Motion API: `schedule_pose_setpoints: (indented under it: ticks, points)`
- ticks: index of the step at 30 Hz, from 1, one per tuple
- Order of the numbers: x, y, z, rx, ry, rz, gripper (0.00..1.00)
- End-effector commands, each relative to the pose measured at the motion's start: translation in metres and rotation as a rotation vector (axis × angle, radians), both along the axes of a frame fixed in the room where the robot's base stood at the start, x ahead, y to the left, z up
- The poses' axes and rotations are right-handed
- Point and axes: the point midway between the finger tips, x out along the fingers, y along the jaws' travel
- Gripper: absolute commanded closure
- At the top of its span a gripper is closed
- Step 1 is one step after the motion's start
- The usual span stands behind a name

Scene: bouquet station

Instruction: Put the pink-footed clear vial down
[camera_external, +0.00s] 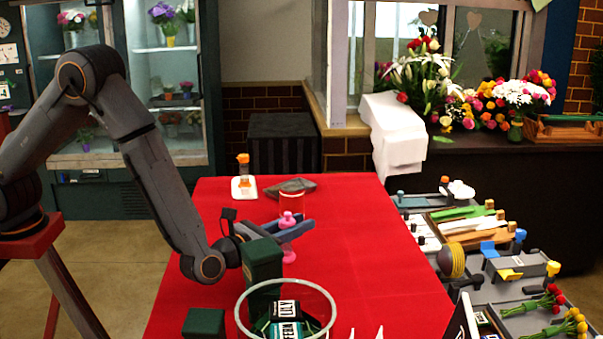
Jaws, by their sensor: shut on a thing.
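My gripper (304,228) is over the red-covered table, shut on the pink-footed clear vial. The vial's pink foot (288,256) shows below the fingers and a pink part (288,219) shows above them. The vial looks close to upright. Its clear middle is mostly hidden by the fingers. I cannot tell whether its foot touches anything. A dark green box (263,262) stands just left of and in front of it in the picture.
A second green block (204,322) is at front left. Behind are a red-rimmed clear container (291,202), a grey cloth (291,185) and an orange-topped vial (243,162) on a white holder. The table's right side is clear.

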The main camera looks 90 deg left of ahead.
Motion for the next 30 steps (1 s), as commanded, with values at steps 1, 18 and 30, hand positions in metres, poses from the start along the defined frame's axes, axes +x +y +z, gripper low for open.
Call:
schedule_pose_setpoints:
  ticks: [1,18,30]
  points:
    - [0.0,0.0,-0.001,0.0,-0.001,0.0,1.0]
    - [0.0,0.0,0.0,0.0,0.0,0.0,0.58]
    - [-0.054,-0.044,-0.002,0.0,0.001,-0.005,0.58]
